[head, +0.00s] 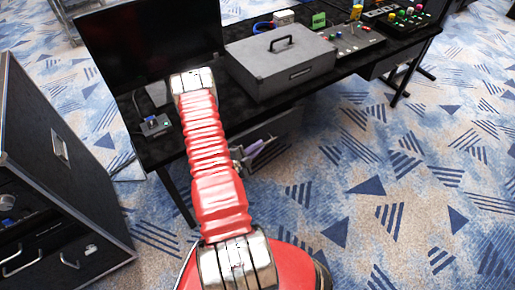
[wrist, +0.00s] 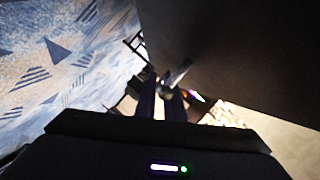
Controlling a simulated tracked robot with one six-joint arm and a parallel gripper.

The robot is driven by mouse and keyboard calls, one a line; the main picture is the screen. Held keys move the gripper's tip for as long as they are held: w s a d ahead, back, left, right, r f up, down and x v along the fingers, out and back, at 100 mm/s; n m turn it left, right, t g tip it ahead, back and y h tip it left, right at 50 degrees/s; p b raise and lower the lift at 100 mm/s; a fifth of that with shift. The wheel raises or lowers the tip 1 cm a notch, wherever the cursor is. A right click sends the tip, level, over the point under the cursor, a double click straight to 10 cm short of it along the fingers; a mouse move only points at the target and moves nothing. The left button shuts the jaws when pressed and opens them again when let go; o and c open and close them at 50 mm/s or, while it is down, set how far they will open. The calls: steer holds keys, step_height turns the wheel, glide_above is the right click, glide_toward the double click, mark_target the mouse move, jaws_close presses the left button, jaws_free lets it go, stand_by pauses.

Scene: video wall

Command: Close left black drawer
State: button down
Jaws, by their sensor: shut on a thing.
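The left black drawer (head: 284,126) is under the front edge of the black desk (head: 350,72), left of a second drawer (head: 388,61). My red arm partly covers its left side, and how far it stands out is hard to tell. My gripper (head: 259,149) is at the front of the left drawer, low beneath the desk edge. In the wrist view my gripper's two dark fingers (wrist: 163,95) are close around a shiny metal piece (wrist: 176,73), which looks like the drawer's handle. A large dark panel fills the upper right there.
A grey case (head: 278,68), a monitor (head: 145,42) and control panels (head: 350,38) stand on the desk. A black rack cabinet (head: 62,175) stands at the left. Patterned carpet at right and front is clear.

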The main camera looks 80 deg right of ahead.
mark_target(252, 140)
steer(key=shift+w, duration=0.1)
steer(key=shift+w+d+f, duration=0.1)
steer(key=shift+w+d, duration=1.45)
steer(key=shift+w, duration=0.1)
steer(key=c, duration=1.8)
jaws_free()
steer(key=shift+c, duration=0.2)
steer(key=v, duration=1.4)
